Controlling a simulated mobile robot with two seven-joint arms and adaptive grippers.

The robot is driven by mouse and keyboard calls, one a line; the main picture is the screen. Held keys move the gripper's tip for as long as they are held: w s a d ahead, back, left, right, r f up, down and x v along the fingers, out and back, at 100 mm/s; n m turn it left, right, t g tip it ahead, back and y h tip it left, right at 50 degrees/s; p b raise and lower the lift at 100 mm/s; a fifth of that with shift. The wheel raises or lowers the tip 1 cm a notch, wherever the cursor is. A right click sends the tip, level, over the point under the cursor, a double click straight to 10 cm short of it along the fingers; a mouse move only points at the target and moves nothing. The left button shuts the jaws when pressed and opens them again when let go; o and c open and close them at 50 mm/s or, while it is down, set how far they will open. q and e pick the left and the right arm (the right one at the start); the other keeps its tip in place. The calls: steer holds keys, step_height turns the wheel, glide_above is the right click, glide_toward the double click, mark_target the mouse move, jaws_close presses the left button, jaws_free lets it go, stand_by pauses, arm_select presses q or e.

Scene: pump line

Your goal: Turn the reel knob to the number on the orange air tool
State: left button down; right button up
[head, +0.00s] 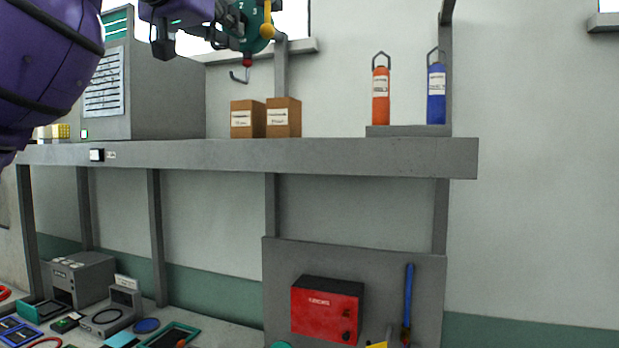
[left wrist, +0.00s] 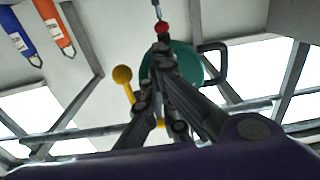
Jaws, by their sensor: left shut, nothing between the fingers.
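The teal reel (head: 252,24) hangs at the top of the head view, cut by its edge, with white numerals 2 and 3 visible. A yellow ball-ended knob (head: 267,31) is on it. The reel (left wrist: 188,62) and the yellow knob (left wrist: 122,74) also show in the left wrist view. My left gripper (head: 236,35) is shut and empty, right at the reel; its fingers (left wrist: 161,50) overlap the reel, and contact cannot be told. The orange air tool (head: 380,92) stands on the shelf; its label is too small to read. My right gripper is not in view.
A hook (head: 240,76) with a red ball (head: 247,62) hangs below the reel. A blue tool (head: 436,93) stands beside the orange one. Two cardboard boxes (head: 283,118) and a grey cabinet (head: 165,95) are on the shelf (head: 330,155). A red box (head: 326,312) is below.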

arm_select(q)
steer(key=shift+w+a+r, duration=0.1)
steer(key=shift+w+r, duration=0.05)
steer(key=shift+r, duration=0.2)
stand_by(0.8)
steer(key=shift+w+a+f, duration=0.2)
steer(key=shift+a, duration=0.25)
steer(key=shift+w+a, duration=0.2)
steer(key=shift+a, duration=0.2)
stand_by(0.4)
steer(key=v, duration=0.5)
steer(key=shift+s+a+f, duration=0.2)
steer(key=shift+s+f, duration=0.1)
steer(key=shift+s, duration=0.05)
stand_by(0.3)
